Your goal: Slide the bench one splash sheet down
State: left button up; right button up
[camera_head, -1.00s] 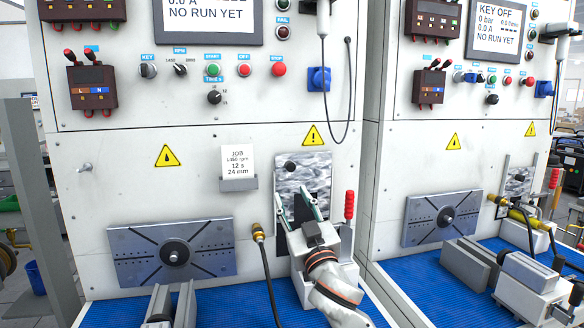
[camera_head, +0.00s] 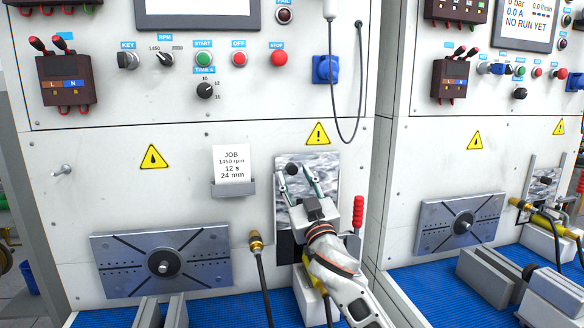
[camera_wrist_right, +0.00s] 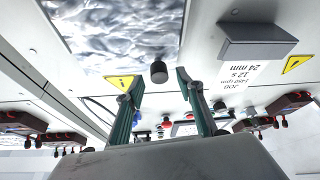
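The bench one splash sheet (camera_head: 325,173) is a grey, marbled panel on the white front, left of the red handle. It also fills the upper left of the right wrist view (camera_wrist_right: 110,30). A black knob (camera_head: 292,169) sits near its top; it shows in the wrist view (camera_wrist_right: 158,72) too. My right gripper (camera_head: 294,174) is open in front of the sheet, its green-sided fingers pointing up at the knob. In the wrist view the knob appears between the fingertips; I cannot tell contact. My gripper and arm hide the sheet's lower part. My left gripper is not in view.
A job card holder (camera_head: 234,188) is left of the sheet. A red handle (camera_head: 358,214) stands close to the right of my gripper. A brass-ended hose (camera_head: 257,245) and slotted plate (camera_head: 165,262) are to the left. Bench two (camera_head: 475,165) stands right.

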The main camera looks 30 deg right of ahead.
aim_at(293, 172)
jog(key=x, duration=0.2)
jog(key=shift+w+d+r, duration=0.1)
jog(key=shift+w+r, duration=0.1)
jog(key=shift+w, duration=0.1)
pick_arm(q)
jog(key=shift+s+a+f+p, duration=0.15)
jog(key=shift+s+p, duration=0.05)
jog(key=shift+p, duration=0.1)
pick_arm(e)
jog(key=shift+w+d+r, duration=0.1)
jog(key=shift+w+r, duration=0.05)
jog(key=shift+w, duration=0.45)
